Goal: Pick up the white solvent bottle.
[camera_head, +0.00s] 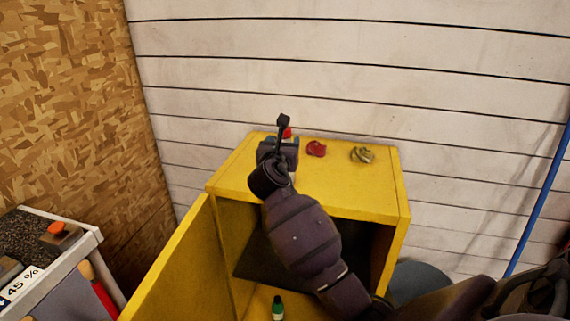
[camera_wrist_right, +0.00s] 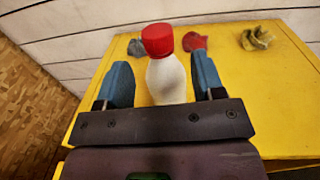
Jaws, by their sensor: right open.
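The white solvent bottle (camera_wrist_right: 167,80) with a red cap stands upright on top of the yellow cabinet (camera_head: 345,183). In the head view only its red cap (camera_head: 287,132) shows, with the rest hidden behind my right gripper (camera_head: 283,148). In the right wrist view the two blue-grey fingers of my right gripper (camera_wrist_right: 163,72) are open, one on each side of the bottle. A gap shows on the left of the bottle, and a narrower one on the right. My left gripper is not in view.
A red crumpled rag (camera_head: 316,149) and an olive rag (camera_head: 362,155) lie on the cabinet top. A grey-blue rag (camera_wrist_right: 136,47) lies behind the left finger. The cabinet door (camera_head: 180,265) hangs open, and a small green bottle (camera_head: 278,308) stands inside. A cart (camera_head: 75,235) stands at left.

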